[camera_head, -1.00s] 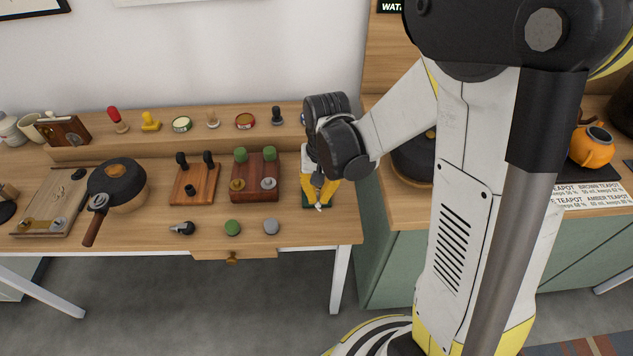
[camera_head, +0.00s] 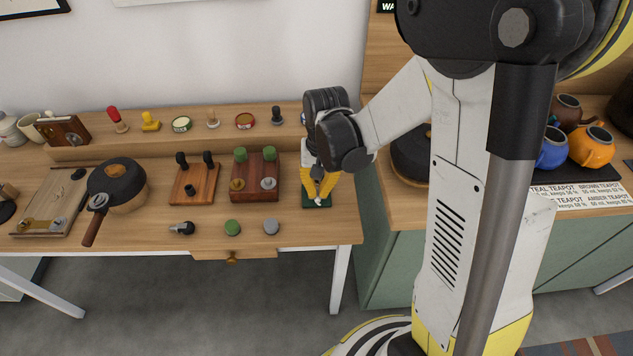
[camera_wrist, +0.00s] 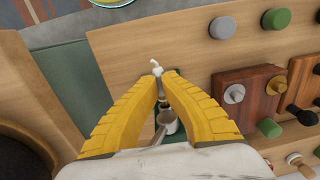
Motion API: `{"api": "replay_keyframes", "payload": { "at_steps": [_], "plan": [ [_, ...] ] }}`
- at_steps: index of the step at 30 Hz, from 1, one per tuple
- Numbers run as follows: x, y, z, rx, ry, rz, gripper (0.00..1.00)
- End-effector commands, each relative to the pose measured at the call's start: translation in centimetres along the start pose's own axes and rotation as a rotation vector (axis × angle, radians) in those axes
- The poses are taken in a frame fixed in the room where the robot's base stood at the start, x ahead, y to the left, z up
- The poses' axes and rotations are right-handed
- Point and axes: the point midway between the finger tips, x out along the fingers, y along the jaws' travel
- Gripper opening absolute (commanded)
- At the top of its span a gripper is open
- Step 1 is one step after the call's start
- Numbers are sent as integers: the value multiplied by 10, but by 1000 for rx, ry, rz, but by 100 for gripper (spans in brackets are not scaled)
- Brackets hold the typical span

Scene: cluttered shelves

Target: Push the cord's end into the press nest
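My gripper (camera_head: 319,194) is above a dark green base (camera_head: 325,203) at the right end of the table. Its yellow fingers come together at a small white piece, which looks like the cord's end (camera_wrist: 156,66); this piece also shows in the head view (camera_head: 319,201). The fingers appear shut on it, and its bent tip sticks out past them. Behind the fingertips, a grey round piece with an opening (camera_wrist: 168,122) shows between the fingers in the wrist view. It may be the press nest. I cannot tell whether the cord's end touches the base.
A red-brown block with green and metal knobs (camera_head: 256,192) stands left of my gripper. A green disc (camera_head: 232,228) and a grey disc (camera_head: 271,227) lie near the front edge. A counter with teapots (camera_head: 590,147) stands to the right. Bare tabletop lies around the discs.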

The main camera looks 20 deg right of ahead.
Motion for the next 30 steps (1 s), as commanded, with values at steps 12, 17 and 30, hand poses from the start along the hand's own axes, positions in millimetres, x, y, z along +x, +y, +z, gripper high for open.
{"api": "replay_keyframes", "payload": {
  "at_steps": [12, 17, 30],
  "plan": [
    [0, 0, -9, 0, 0, 0, 0],
    [0, 0, -9, 0, 0, 0, 0],
    [0, 0, -10, 0, 0, 0, 0]
  ]
}}
